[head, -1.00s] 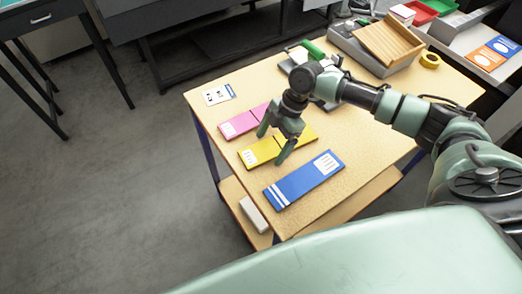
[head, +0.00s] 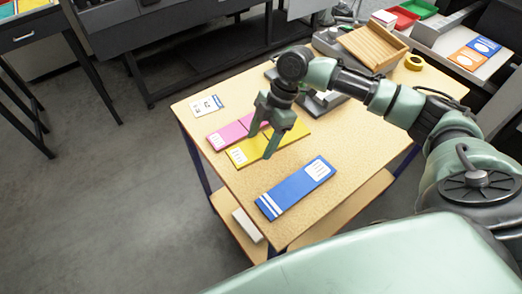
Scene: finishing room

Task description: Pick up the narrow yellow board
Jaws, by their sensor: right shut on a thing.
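The narrow yellow board (head: 239,156) has a white label at its left end and is at the left-middle of the wooden table. My right gripper (head: 261,142) is shut on it from above, one finger on each long side, and hides part of its middle. The board appears to be just above the tabletop, close to the pink board (head: 227,133), partly covering its near edge in the view. The wider blue board (head: 291,189) lies flat nearer to me, apart from the yellow one. My left gripper is not in view.
A white card (head: 206,105) lies at the table's far left. A pale block (head: 247,225) sits on the lower shelf. The tabletop right of the blue board is clear.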

